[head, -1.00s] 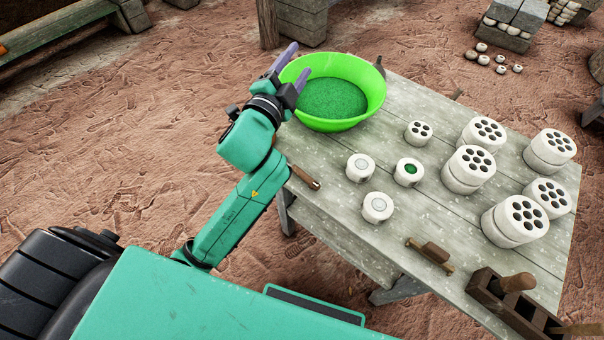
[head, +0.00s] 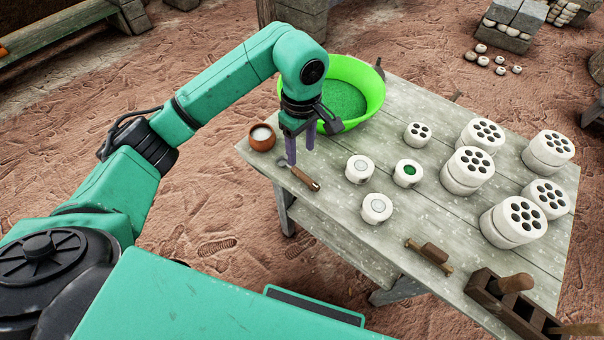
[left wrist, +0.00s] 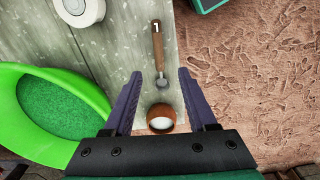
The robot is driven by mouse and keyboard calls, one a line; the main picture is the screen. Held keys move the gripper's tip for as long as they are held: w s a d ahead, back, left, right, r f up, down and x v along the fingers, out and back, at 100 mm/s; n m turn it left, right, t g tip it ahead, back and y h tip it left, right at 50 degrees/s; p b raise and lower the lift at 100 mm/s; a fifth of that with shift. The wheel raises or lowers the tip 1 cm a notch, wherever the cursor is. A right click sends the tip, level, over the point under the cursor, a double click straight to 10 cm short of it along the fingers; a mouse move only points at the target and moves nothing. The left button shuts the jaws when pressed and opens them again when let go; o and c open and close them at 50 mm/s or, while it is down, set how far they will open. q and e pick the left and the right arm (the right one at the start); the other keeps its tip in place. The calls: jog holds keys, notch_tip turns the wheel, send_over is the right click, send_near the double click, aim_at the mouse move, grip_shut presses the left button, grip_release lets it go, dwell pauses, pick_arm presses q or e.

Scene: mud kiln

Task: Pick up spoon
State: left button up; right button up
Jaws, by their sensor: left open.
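The spoon (head: 304,179) has a wooden handle and a metal head. It lies on the table near its left edge, and also shows in the left wrist view (left wrist: 157,45) with its handle pointing away from my gripper. My left gripper (head: 300,157) is open and empty and points down over the spoon's metal end. In the left wrist view its two purple fingers (left wrist: 159,74) stand either side of the line of the spoon, with the metal head between the fingertips. I cannot tell the exact height above the table. My right gripper is in neither view.
A brown cup with white contents (head: 262,136) stands close beside the left gripper. A green basin of green grains (head: 362,109) is behind it. Several white clay cylinders (head: 468,168) stand to the right. A wooden mould (head: 497,296) is at the front right.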

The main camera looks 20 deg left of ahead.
aim_at(302, 174)
pick_arm(q)
notch_tip(302, 174, down, 9)
jog(key=shift+f+p, duration=0.1)
jog(key=shift+p, duration=0.75)
jog(key=shift+w+f, duration=0.1)
jog(key=shift+f, duration=0.1)
grip_shut()
